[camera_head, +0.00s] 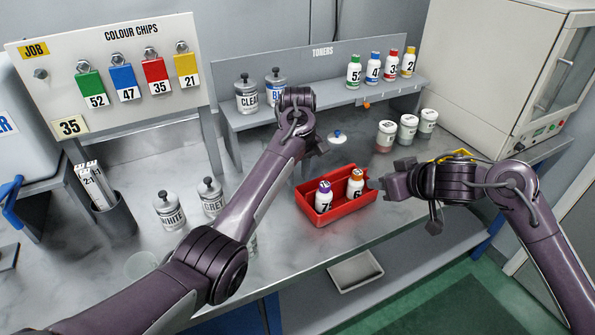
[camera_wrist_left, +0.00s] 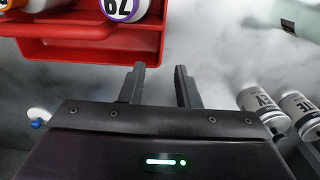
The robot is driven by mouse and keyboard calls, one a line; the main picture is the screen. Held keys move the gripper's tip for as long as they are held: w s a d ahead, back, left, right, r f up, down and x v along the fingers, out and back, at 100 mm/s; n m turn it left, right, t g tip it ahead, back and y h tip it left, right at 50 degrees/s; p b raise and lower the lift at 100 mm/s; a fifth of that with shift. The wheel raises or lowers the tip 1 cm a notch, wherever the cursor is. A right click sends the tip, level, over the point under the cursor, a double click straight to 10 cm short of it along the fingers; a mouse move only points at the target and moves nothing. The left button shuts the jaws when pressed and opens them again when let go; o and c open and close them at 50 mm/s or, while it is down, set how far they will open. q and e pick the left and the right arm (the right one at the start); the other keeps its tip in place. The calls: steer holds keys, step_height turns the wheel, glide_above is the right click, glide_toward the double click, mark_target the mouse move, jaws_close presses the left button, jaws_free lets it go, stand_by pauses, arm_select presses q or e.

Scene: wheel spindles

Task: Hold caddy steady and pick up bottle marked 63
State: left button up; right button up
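The red caddy (camera_head: 362,203) stands on the grey bench and holds two white bottles. The orange-capped bottle (camera_head: 355,186) is in its right part; its label starts with 6 and the rest is hard to read. My left gripper (camera_head: 318,148) is above the bench behind the caddy. In the left wrist view its fingers (camera_wrist_left: 160,72) are apart and empty, with the caddy (camera_wrist_left: 95,45) beyond them. My right gripper (camera_head: 374,183) is close to the caddy's right end; its finger gap is unclear.
White (camera_head: 168,211) and grey (camera_head: 210,198) labelled jars stand left of my left arm. Several capped toner bottles (camera_head: 372,70) stand on the back shelf. White-lidded jars (camera_head: 386,135) stand behind the caddy. A pale tray (camera_head: 355,271) lies below the bench's front edge.

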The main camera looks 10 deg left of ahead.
mark_target(297, 191)
arm_select(q)
step_height(297, 191, down, 8)
steer(key=shift+r, duration=0.25)
steer(key=shift+c, duration=0.3)
jaws_close()
